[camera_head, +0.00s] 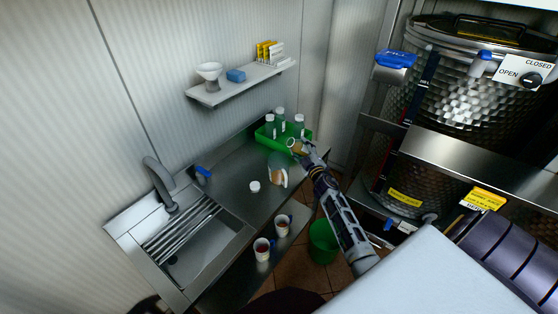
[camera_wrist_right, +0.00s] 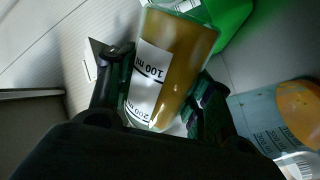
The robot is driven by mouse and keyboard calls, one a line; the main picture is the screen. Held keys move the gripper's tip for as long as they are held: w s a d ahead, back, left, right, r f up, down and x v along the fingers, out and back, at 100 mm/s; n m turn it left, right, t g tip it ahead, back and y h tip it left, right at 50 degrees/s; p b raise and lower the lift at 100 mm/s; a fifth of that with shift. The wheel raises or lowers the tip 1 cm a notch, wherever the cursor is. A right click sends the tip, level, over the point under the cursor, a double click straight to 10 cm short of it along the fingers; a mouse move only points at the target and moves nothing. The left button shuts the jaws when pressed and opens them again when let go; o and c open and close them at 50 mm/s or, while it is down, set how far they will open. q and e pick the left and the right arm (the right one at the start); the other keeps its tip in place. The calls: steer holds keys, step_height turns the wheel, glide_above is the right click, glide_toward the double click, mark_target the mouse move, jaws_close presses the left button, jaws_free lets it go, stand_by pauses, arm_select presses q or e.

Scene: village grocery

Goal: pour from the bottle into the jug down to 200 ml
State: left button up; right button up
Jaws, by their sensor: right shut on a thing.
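My right gripper (camera_head: 299,147) is shut around the bottle (camera_head: 293,144), just above and behind the jug in the head view. In the right wrist view the bottle (camera_wrist_right: 182,45) is clear, holds amber-brown liquid and has a white label with "100 ml" and "200 ml" marks. It looks tilted; I cannot tell its exact liquid level or see any stream. The clear jug (camera_head: 276,172) stands on the steel counter with some amber liquid in it. It also shows at the right of the right wrist view (camera_wrist_right: 253,112), apart from the bottle. My left gripper is out of view.
A green crate (camera_head: 264,142) with several white-capped bottles stands behind the jug. A white cap (camera_head: 254,186) lies on the counter (camera_head: 232,171). The sink (camera_head: 196,250) is at left.

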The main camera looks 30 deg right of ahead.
steer(key=shift+r, duration=0.3)
steer(key=shift+a+r+m+p, duration=0.1)
steer(key=shift+r+m+p, duration=0.1)
steer(key=shift+m+p, duration=0.4)
steer(key=shift+a+r+m, duration=0.1)
steer(key=shift+m, duration=0.4)
steer(key=shift+d+f+m, duration=0.25)
steer(key=shift+f+m, duration=0.45)
steer(key=shift+m, duration=0.15)
steer(key=shift+d+f+m, duration=0.25)
steer(key=shift+f+m, duration=0.45)
steer(key=shift+m, duration=0.15)
steer(key=shift+d+f+m+b, duration=0.1)
steer(key=shift+f+m+b, duration=0.5)
steer(key=shift+f, duration=0.65)
steer(key=shift+d+f+m+b, duration=0.1)
steer(key=shift+f+m+b, duration=0.45)
steer(key=shift+f, duration=0.7)
steer(key=shift+r+m+p, duration=0.15)
steer(key=shift+m+p, duration=0.2)
steer(key=shift+p, duration=0.05)
steer(key=shift+d+m+g, duration=0.1)
steer(key=shift+m+g, duration=0.2)
steer(key=shift+m+p, duration=0.3)
steer(key=shift+s+f, duration=0.1)
steer(key=shift+f, duration=0.1)
